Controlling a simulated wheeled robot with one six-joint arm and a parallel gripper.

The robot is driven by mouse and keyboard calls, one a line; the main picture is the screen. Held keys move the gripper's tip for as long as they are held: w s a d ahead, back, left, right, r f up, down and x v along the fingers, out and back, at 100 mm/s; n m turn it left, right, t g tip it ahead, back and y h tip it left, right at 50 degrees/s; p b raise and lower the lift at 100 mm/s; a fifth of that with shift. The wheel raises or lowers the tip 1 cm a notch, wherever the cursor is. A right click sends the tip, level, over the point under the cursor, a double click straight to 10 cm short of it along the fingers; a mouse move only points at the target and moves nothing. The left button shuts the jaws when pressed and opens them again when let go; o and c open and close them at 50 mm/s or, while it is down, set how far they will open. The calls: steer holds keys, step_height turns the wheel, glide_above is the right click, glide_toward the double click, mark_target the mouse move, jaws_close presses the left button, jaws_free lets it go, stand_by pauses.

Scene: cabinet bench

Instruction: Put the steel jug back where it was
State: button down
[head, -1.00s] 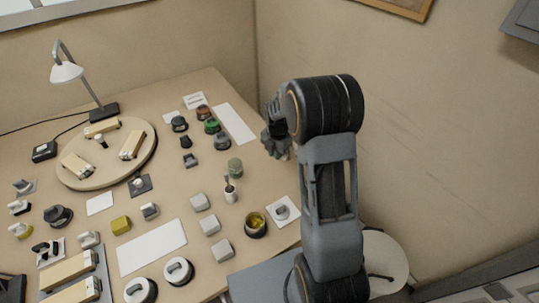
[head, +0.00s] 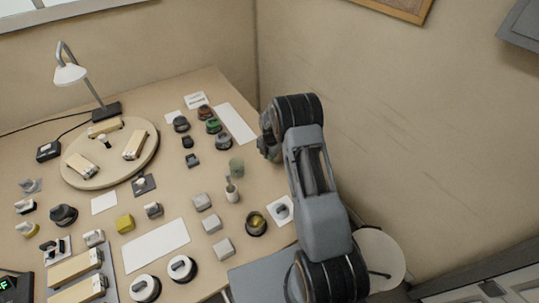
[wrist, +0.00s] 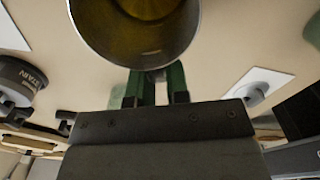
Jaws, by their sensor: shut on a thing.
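The steel jug (wrist: 135,32) fills the top middle of the wrist view, with its round metal rim and yellowish-brown inside showing. My gripper (wrist: 160,88) is shut on it, its green-sided fingers meeting the jug at its lower edge in that view. In the head view my gripper (head: 268,142) is at the right side of the bench, mostly hidden by my own arm, and I cannot make out the jug clearly there.
A dark pot with yellow inside (head: 256,223) and a white square with a grey piece (head: 281,210) stand near the right edge. A greenish cylinder (head: 236,167) and a cup with a utensil (head: 231,191) are close by. A white sheet (head: 235,123) lies bare behind.

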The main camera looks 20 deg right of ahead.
steer(key=shift+f, duration=0.25)
steer(key=c, duration=1.1)
jaws_free()
steer(key=shift+r, duration=0.1)
steer(key=s+a+r+m+t+b, duration=0.15)
steer(key=s+r+m, duration=0.25)
steer(key=r, duration=0.7)
steer(key=s+a+r+m+b, duration=0.1)
steer(key=s+a+r+m, duration=0.2)
steer(key=r, duration=0.8)
steer(key=s+a+r+m+t, duration=0.1)
steer(key=s+r+m, duration=0.1)
steer(key=s+m, duration=0.7)
steer(key=s+a+r+m+t, duration=0.1)
steer(key=s+a+r+m, duration=0.1)
steer(key=s+m, duration=0.6)
steer(key=shift+s+r+m, duration=0.4)
steer(key=shift+s+r, duration=0.3)
steer(key=shift+s, duration=0.95)
